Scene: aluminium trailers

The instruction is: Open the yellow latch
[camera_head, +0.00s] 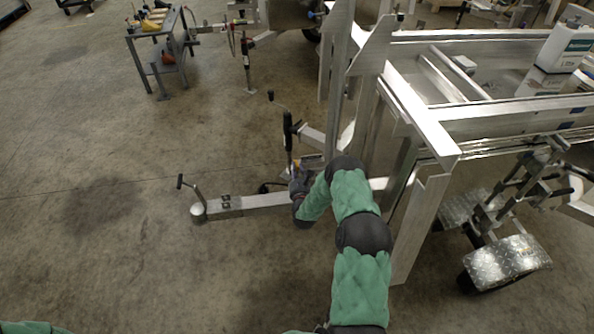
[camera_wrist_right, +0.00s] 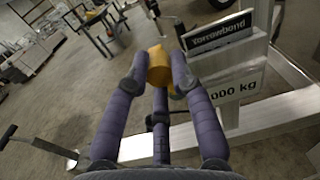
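The yellow latch (camera_wrist_right: 159,66) shows in the right wrist view as a small yellow-orange block beside the grey upright with the sign plates. My right gripper (camera_wrist_right: 160,68) has its two dark purple fingers on either side of it, and the block fills the gap between the fingertips. In the head view my right gripper (camera_head: 300,182) is at the trailer drawbar, by the dark jockey-wheel post, and mostly covers the latch. My left gripper is out of view; only a bit of green sleeve shows at the lower left.
The drawbar (camera_head: 255,202) runs left to a coupling with a handle (camera_head: 190,190). The aluminium trailer frame (camera_head: 420,115) stands upright close right of my arm. A small grey tool cart (camera_head: 160,50) is at the back left. The floor at left is clear.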

